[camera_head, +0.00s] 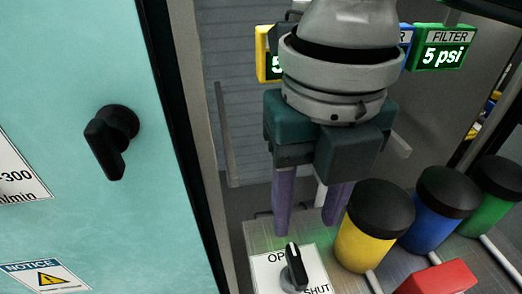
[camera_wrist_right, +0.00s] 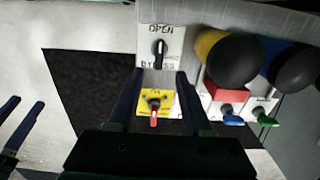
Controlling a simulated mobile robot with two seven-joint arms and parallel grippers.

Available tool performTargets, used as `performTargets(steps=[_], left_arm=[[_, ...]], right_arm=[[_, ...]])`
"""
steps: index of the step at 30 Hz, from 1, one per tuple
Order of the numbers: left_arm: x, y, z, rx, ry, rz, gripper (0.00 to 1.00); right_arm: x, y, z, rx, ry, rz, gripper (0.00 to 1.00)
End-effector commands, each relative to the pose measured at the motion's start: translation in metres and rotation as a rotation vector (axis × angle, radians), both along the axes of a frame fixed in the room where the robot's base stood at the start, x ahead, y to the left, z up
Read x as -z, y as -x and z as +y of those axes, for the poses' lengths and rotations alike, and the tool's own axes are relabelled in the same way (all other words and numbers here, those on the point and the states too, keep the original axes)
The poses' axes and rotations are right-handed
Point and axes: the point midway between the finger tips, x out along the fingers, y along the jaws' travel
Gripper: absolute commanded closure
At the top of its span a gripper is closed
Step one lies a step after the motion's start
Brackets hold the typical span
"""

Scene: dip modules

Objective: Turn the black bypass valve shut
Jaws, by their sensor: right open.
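The black bypass valve (camera_head: 295,268) is a knob on a white plate lettered OPEN and SHUT, low in the head view. Its pointer with a white line points up towards the OPEN lettering. The valve also shows in the right wrist view (camera_wrist_right: 159,47), upright under the word OPEN. My right gripper (camera_head: 307,226) hangs above and behind the plate in the head view, with its two purple fingers apart and nothing between them. In the right wrist view its fingertips (camera_wrist_right: 158,80) point towards the valve without touching it.
Yellow (camera_head: 365,243), blue (camera_head: 430,225) and green (camera_head: 487,205) black-capped canisters stand right of the valve. A red block (camera_head: 440,278) is in front. A yellow plate (camera_wrist_right: 153,104) with a red handle shows in the wrist view. A turquoise door (camera_head: 75,60) fills the left.

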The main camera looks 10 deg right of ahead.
Motion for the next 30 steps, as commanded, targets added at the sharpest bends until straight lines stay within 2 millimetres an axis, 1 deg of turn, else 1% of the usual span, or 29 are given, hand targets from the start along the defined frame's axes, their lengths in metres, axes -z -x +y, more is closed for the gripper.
performTargets(steps=[5,12,15,20,28,30], left_arm=[[0.008,0.0,0.0,0.0,0.0,0.0,0.5],[0.022,0.001,0.001,0.003,-0.006,0.001,0.5],[0.026,0.001,0.002,0.005,-0.007,0.002,0.5],[0.028,0.001,0.003,0.007,-0.011,0.001,0.5],[0.028,0.001,0.003,0.007,-0.011,0.001,0.5],[0.028,0.001,0.003,0.007,-0.01,0.002,0.5]], right_arm=[[0.026,0.001,0.0,-0.002,0.002,0.004,0.5],[0.072,0.001,0.0,0.0,0.001,0.003,0.5],[0.085,0.001,0.0,0.001,0.001,0.001,0.5],[0.095,0.0,0.0,0.0,0.0,0.0,0.5],[0.096,0.0,0.0,-0.001,0.0,-0.001,0.5],[0.096,0.0,0.0,-0.001,0.0,-0.001,0.58]])
